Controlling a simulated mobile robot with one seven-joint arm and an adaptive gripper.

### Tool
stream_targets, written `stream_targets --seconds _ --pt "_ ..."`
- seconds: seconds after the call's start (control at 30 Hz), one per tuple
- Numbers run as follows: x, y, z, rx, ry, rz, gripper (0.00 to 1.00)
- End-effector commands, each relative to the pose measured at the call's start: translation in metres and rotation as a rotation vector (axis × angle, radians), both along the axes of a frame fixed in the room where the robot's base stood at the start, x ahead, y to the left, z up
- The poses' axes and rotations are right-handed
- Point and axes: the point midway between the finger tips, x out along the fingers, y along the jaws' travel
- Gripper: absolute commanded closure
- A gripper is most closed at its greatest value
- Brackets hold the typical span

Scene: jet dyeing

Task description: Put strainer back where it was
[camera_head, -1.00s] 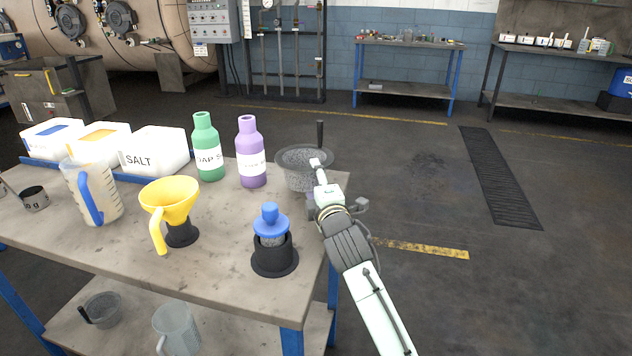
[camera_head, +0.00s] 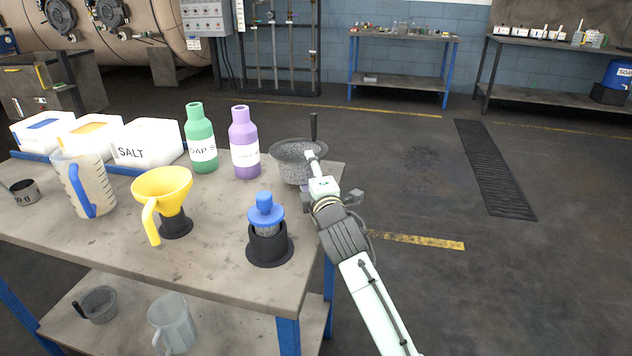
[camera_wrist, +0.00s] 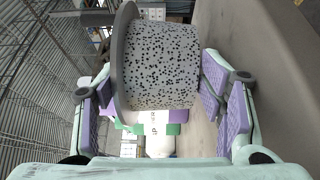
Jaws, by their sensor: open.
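The strainer (camera_head: 290,165) is a grey speckled bowl with a wide dark rim and an upright black handle. It is upright at the back right corner of the workbench (camera_head: 215,265). In the wrist view, which is turned sideways, the strainer (camera_wrist: 160,65) fills the upper middle. My gripper (camera_wrist: 160,88) is open, with its purple-padded fingers on either side of the bowl. A gap shows between bowl and pads. In the head view my gripper (camera_head: 312,165) is at the near right side of the bowl, partly covering it. Whether the bowl's base touches the bench is hidden.
A purple bottle (camera_head: 245,145) and a green bottle (camera_head: 201,140) stand left of the strainer. A blue-topped piece in a black holder (camera_head: 269,245) and a yellow funnel (camera_head: 162,190) stand nearer. A similar bowl (camera_head: 98,305) lies on the lower shelf. Floor right of the bench is open.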

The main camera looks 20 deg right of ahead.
Motion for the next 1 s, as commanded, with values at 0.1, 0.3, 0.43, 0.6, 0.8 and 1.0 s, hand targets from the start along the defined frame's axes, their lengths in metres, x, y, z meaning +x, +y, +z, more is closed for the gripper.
stream_targets --seconds 0.1,0.3,0.43,0.6,0.8,1.0 --pt "0.0 0.0 0.012 0.004 0.006 -0.001 0.3" --pt "-0.045 0.003 0.004 0.002 -0.001 -0.003 0.3" --pt "-0.075 0.006 0.005 0.001 -0.002 -0.002 0.3" --pt "-0.103 0.01 0.007 0.001 -0.002 -0.002 0.3" --pt "-0.118 0.012 0.009 0.0 0.0 -0.001 0.3" --pt "-0.12 0.012 0.01 0.001 0.0 0.0 0.3"
